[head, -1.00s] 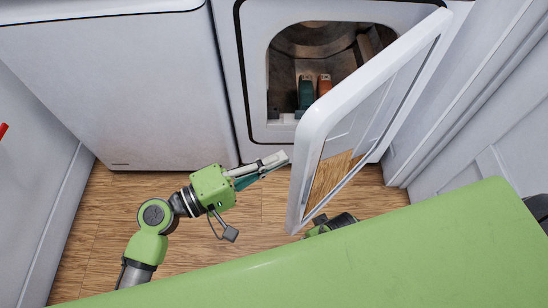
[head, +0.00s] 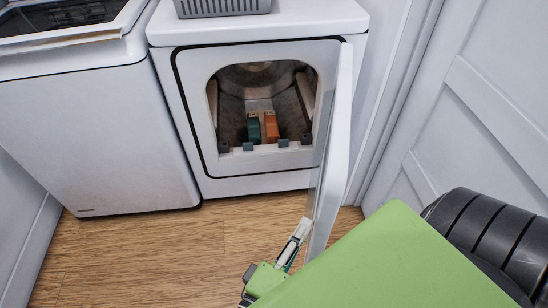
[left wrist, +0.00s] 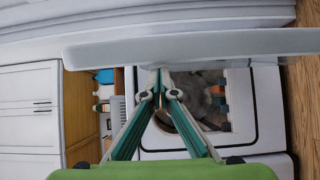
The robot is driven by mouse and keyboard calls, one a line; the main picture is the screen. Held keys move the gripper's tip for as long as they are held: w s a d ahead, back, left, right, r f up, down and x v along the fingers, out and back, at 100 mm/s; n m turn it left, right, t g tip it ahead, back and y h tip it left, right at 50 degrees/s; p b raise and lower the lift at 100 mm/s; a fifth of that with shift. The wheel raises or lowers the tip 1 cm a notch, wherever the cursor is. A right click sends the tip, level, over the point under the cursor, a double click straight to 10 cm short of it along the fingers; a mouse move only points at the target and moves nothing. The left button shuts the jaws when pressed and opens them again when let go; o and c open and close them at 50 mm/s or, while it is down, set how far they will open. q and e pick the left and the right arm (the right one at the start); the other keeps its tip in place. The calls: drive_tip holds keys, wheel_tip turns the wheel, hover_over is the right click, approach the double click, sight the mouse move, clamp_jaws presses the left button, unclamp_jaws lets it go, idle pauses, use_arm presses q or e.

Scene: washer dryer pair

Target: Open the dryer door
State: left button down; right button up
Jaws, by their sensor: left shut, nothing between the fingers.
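The dryer (head: 262,182) is white, with its front opening uncovered and a dark drum (head: 262,95) inside. Its white door (head: 338,150), hinged on the right, stands wide open and shows almost edge-on in the head view. My left gripper (head: 304,226) is shut and empty, low beside the door's free end on its inner side; I cannot tell whether it touches. In the left wrist view the closed fingertips (left wrist: 162,84) show just below the door (left wrist: 190,46), with the dryer front behind. My right gripper is not in view.
A white washer (head: 100,140) stands left of the dryer. A grey basket (head: 222,8) sits on the dryer's top. A white panelled wall or door (head: 480,110) is close on the right. The wooden floor (head: 150,255) in front is clear.

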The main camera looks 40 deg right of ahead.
sight(329, 228)
use_arm(q)
drive_tip(key=s+d, duration=0.2)
drive_tip(key=shift+s+d, duration=0.15)
drive_tip(key=shift+s, duration=0.2)
drive_tip(key=shift+s+d, duration=0.4)
drive_tip(key=shift+s, duration=0.15)
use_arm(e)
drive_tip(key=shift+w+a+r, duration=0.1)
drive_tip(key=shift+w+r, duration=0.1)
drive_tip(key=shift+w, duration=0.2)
